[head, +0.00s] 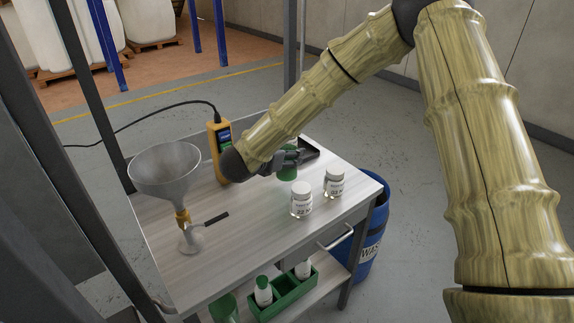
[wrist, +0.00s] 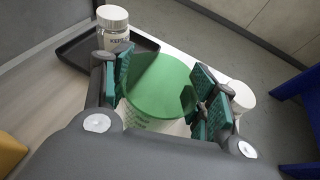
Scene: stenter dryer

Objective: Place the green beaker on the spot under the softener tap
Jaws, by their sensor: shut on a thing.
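The green beaker (head: 287,173) is at the work table's far side, partly hidden by my gripper (head: 284,160). In the wrist view the beaker (wrist: 160,85) shows its round green top between the two teal-padded fingers of my gripper (wrist: 165,92), which is shut on it. I cannot tell whether its base touches the table. A grey metal funnel (head: 165,168) with a brass tap (head: 183,217) below it stands at the table's left. A pale round piece (head: 190,240) is under the tap. No label names this the softener tap.
Two white-lidded jars (head: 301,199) (head: 334,182) stand right of the beaker. A black tray (wrist: 75,60) holding a jar (wrist: 113,24) lies beyond it. A yellow meter (head: 219,150) stands left of my wrist. The front tabletop is clear.

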